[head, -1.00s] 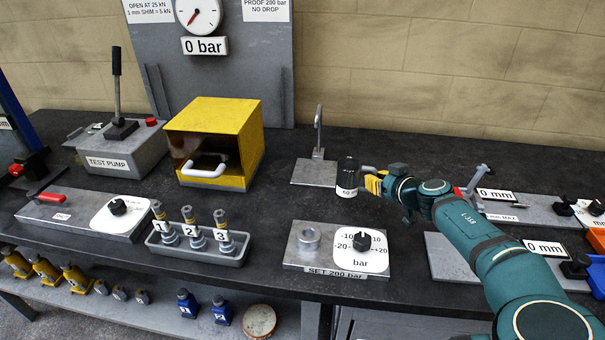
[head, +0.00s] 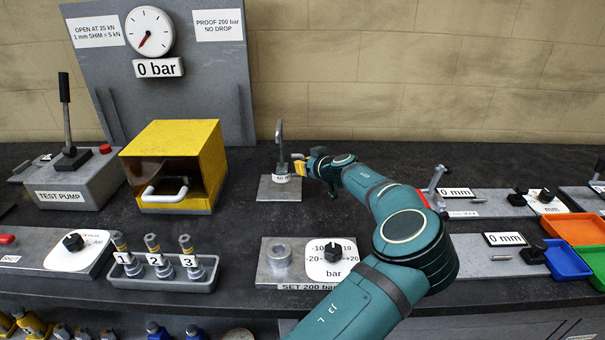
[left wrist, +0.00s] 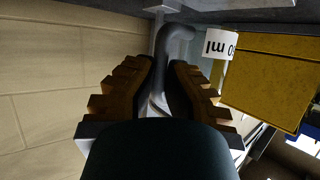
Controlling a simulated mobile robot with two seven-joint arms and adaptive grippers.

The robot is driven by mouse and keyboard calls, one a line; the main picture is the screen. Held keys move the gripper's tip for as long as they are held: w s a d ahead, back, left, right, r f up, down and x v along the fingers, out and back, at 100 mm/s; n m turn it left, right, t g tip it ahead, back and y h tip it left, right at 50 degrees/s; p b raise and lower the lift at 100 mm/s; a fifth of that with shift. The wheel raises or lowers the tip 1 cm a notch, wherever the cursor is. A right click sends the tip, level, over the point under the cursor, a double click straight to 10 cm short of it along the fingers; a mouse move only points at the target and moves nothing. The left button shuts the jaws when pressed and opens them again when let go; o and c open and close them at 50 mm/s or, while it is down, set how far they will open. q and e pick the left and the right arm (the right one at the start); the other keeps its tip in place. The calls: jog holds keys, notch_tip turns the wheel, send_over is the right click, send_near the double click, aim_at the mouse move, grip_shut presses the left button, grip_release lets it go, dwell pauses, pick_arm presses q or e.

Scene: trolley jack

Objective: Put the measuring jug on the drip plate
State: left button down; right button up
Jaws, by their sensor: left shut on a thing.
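The measuring jug (head: 282,179) is a small vessel with a white "ml" label, and it is over the drip plate. Its label also shows upside down in the left wrist view (left wrist: 219,44). The drip plate (head: 290,194) is a small grey plate with an upright bent spout (head: 279,135) at its back. My left gripper (head: 302,167) is at the jug's right side, shut on it. In the left wrist view its fingers (left wrist: 163,65) are close around a grey part. Whether the jug touches the plate is hard to tell. My right gripper is out of view.
The yellow box (head: 178,150) with a white handle stands left of the plate. The SET 200 bar block (head: 270,278) with its dial is in front. A tray (head: 150,280) holds numbered parts. Gauge plates and coloured bins (head: 575,230) are at right. The bench between is partly clear.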

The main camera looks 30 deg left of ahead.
pick_arm(q)
jog(key=shift+w+a, duration=0.25)
jog(key=shift+a, duration=0.35)
jog(key=shift+f, duration=1.7)
jog(key=shift+b, duration=0.3)
jog(key=shift+f, duration=0.1)
jog(key=c, duration=1.1)
grip_release()
jog(key=shift+c, duration=0.2)
